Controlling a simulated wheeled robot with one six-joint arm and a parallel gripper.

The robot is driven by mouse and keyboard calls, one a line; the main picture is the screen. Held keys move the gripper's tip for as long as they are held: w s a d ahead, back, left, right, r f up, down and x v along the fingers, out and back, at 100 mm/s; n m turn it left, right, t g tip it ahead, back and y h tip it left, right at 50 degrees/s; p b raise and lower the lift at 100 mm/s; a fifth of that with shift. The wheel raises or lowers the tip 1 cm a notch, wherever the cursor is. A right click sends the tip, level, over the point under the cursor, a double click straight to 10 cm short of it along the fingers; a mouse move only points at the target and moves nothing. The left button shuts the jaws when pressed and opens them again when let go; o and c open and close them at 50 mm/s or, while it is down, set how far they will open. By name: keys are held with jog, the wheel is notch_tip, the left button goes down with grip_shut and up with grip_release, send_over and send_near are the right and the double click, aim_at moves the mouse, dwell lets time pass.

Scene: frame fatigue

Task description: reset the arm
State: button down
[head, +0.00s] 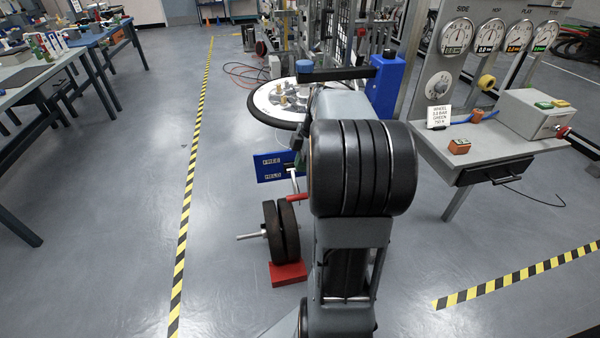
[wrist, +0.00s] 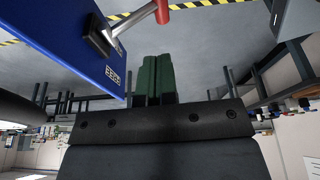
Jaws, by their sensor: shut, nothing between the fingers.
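My arm stands in the middle of the head view and hides most of what lies beyond it. My gripper (wrist: 157,80) shows in the wrist view as two green fingers side by side, shut and empty. A blue panel (head: 268,167) with the words FREE and HELD is just left of my arm. In the wrist view the blue panel (wrist: 65,40) is at upper left, close to the fingers. A metal lever with a red end (head: 298,197) is beside the panel. Its red end (wrist: 162,12) shows above the fingertips in the wrist view, apart from them.
Weight discs (head: 281,232) on a red base stand on the floor left of my arm. A wheel (head: 279,103) lies flat behind. A gauge bench (head: 470,150) with a grey box (head: 535,113) is at right. Blue workbenches (head: 85,40) are at left. Open floor lies between.

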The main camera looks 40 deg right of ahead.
jog(key=v, duration=0.6)
jog(key=s+a+m+h+p, duration=0.1)
jog(key=s+a+m+p, duration=0.1)
jog(key=a+m, duration=0.2)
jog(key=s+a+m+t+h+p, duration=0.1)
jog(key=s+a+m+p, duration=0.2)
jog(key=a, duration=0.7)
jog(key=s+a+m+t+p, duration=0.1)
jog(key=s+a+m+p, duration=0.1)
jog(key=a+m, duration=0.4)
jog(key=shift+s+a+h, duration=0.4)
jog(key=shift+s+a, duration=0.2)
jog(key=shift+a, duration=0.5)
jog(key=shift+r, duration=0.1)
